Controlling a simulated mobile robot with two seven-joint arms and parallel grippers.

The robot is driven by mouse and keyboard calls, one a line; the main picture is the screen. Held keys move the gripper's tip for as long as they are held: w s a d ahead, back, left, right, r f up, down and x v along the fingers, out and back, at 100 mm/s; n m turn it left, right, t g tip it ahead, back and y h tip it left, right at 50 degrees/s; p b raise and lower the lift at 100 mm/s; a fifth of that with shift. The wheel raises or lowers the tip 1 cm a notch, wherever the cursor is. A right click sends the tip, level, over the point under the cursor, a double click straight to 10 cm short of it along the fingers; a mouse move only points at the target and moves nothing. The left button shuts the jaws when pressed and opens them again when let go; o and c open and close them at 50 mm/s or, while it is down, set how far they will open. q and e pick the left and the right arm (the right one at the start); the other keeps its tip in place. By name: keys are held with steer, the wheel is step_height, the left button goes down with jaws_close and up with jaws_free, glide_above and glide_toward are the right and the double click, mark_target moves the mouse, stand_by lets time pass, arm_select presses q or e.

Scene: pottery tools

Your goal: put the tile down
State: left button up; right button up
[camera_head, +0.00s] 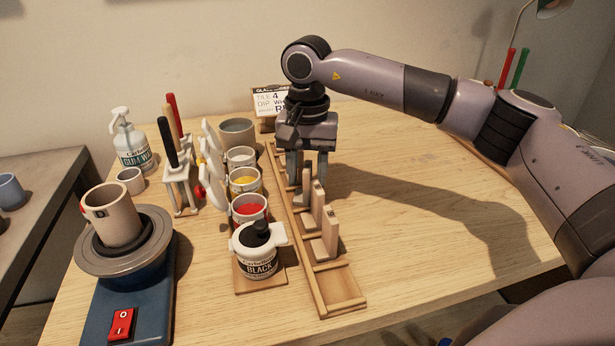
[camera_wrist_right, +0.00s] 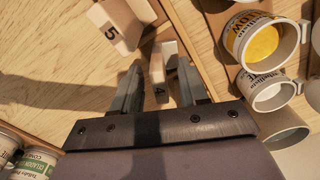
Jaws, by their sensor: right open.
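My right gripper (camera_head: 307,168) is open and points down over the far part of the wooden rack (camera_head: 340,290). In the right wrist view, its fingers (camera_wrist_right: 158,88) are spread on either side of a tile marked 4 (camera_wrist_right: 158,66), with a visible gap. The tile appears to stand in the rack; its lower part is hard to see. Pale L-shaped tiles, including the nearest one (camera_head: 329,236), stand along the rack in the head view. My left gripper is out of view.
Glaze cups, including the red one (camera_head: 249,207) and yellow one (camera_head: 245,181), and a black glaze jar (camera_head: 257,252) line the rack's left side. A sign (camera_head: 268,102) stands behind. A pottery wheel (camera_head: 126,250) is at left. The table right of the rack is clear.

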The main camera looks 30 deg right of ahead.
step_height(320, 180, up, 10)
steer(key=shift+r, duration=0.25)
stand_by(0.6)
